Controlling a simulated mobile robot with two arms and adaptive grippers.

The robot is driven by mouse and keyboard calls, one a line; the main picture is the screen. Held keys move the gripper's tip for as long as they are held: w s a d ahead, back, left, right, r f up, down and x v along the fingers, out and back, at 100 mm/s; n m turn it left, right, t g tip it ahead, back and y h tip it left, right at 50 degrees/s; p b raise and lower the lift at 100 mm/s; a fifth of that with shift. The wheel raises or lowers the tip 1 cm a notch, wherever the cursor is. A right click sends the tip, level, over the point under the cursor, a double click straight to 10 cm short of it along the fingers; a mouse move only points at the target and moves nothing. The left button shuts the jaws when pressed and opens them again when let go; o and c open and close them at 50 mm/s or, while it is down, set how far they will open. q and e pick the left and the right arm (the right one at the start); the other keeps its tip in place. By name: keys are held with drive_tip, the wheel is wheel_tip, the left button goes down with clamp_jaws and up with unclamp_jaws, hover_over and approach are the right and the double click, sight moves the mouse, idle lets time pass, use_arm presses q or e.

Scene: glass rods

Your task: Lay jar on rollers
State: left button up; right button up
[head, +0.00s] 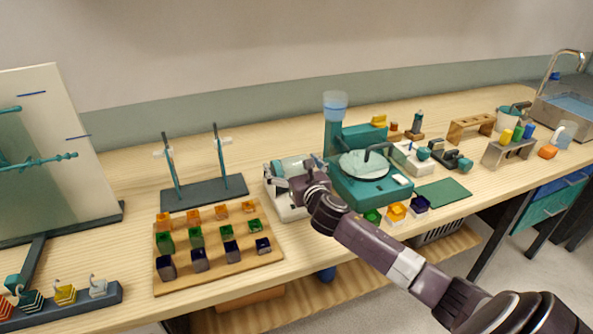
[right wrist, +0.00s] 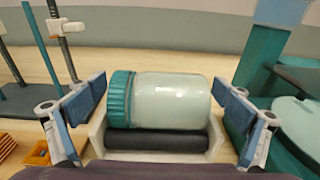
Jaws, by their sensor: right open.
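The jar (right wrist: 172,100), pale and translucent with a ridged teal lid (right wrist: 121,98) at its left end, lies on its side on the roller unit in the right wrist view. The unit has a white frame (right wrist: 97,134) and a dark front roller (right wrist: 155,140); any rear roller is hidden behind the jar. My right gripper (right wrist: 158,97) is open, with one finger beyond each end of the jar and a visible gap on both sides. In the head view my right gripper (head: 303,178) is over the white roller unit (head: 288,210) and partly covers it. My left gripper is out of view.
A teal machine (head: 370,187) with a round top stands close to the right of the rollers. A dark stand base (head: 203,192) with two rods is to the left. A wooden board (head: 215,270) with several coloured blocks lies in front of it.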

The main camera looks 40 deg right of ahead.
drive_tip(key=v, duration=1.1)
drive_tip(key=shift+s+a+r, duration=0.1)
drive_tip(key=shift+s+r, duration=0.1)
